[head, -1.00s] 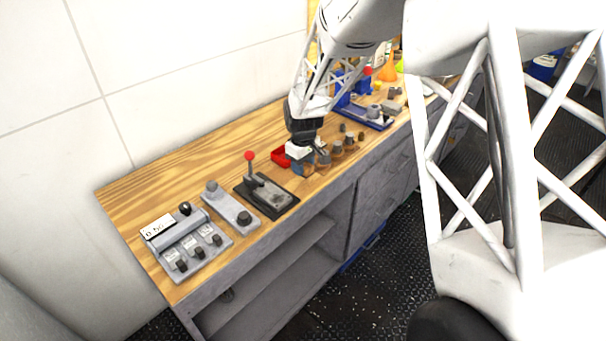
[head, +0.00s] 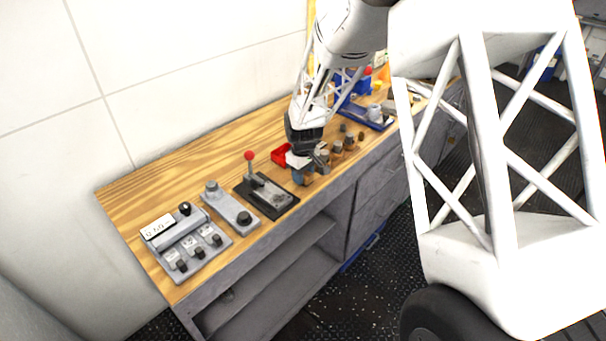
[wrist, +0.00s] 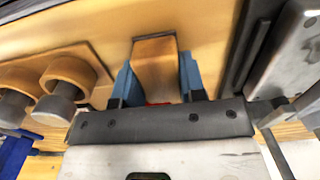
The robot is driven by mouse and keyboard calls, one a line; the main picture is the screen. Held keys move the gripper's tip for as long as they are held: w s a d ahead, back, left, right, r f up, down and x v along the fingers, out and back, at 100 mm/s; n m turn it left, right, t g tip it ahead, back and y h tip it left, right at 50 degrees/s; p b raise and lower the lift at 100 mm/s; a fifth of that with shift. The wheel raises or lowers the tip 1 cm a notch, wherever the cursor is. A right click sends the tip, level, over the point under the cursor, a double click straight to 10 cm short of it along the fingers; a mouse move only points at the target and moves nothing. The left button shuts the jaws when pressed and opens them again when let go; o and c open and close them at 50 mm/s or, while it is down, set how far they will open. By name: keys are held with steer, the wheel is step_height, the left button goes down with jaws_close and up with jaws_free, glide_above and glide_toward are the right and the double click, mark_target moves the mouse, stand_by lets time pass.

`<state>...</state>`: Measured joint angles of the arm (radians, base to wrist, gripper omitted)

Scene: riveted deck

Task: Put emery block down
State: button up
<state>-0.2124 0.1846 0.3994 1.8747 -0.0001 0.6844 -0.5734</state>
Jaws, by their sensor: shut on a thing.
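The emery block (wrist: 155,68) is a tan-brown block with a thin dark edge at its far end. It sits between the two blue fingers of my gripper (wrist: 158,82) in the wrist view, and the fingers are shut on it. In the head view my gripper (head: 304,178) is low over the wooden workbench (head: 150,190), near its front edge, just right of a black plate with a red-knobbed lever. The block is mostly hidden there, and I cannot tell whether it touches the bench.
The lever plate (head: 268,195) is close on the left. Several knobbed cylinders (head: 349,143) stand close on the right. A grey plate (head: 230,207) and a control panel (head: 186,243) stand farther left.

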steer(key=shift+f, duration=0.15)
steer(key=o, duration=1)
steer(key=shift+r, duration=6.15)
